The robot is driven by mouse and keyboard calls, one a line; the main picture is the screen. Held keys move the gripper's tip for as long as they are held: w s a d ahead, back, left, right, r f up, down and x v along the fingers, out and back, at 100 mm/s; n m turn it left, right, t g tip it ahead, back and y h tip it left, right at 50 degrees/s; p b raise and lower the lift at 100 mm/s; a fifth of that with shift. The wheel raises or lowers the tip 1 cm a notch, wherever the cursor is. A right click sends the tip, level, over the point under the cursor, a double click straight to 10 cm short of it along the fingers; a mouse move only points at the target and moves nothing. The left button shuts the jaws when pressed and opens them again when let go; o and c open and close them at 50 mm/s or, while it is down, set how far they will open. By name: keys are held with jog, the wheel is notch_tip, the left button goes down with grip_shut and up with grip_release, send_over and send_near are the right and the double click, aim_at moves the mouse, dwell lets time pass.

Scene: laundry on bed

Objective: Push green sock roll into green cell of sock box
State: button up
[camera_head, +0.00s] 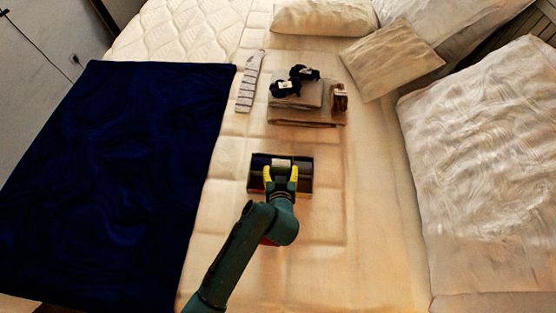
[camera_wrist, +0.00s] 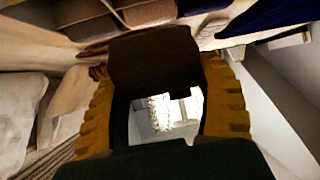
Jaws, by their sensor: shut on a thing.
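The sock box (camera_head: 309,185) is a dark, low box with divided cells on the pale bedding, near the middle of the head view. My gripper (camera_head: 281,176) has yellow fingers and is over the box's middle part, with the fingertips at or inside its rim. It is shut on a dark roll, which I take as the green sock roll (camera_wrist: 155,60); its colour is hard to tell in this light. A pale patch shows between the fingertips in the head view. The fingers and arm hide the box's near middle, so the cell's colour and the roll's depth cannot be told.
Folded towels (camera_head: 300,118) lie behind the box, with dark navy rolls (camera_head: 285,88) on top and a brown roll (camera_head: 339,98) at their right. A patterned strip (camera_head: 249,80) lies to the left. A navy blanket (camera_head: 110,180) covers the left side. Bedding right of the box is clear.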

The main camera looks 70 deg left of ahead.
jog(key=shift+a+r, duration=0.1)
jog(key=shift+a, duration=0.15)
jog(key=shift+d, duration=0.1)
jog(key=shift+f, duration=0.25)
jog(key=shift+f+b, duration=1.8)
jog(key=shift+f, duration=0.1)
jog(key=shift+f+b, duration=0.8)
jog(key=shift+f, duration=0.15)
jog(key=shift+r, duration=0.2)
jog(key=o, duration=1)
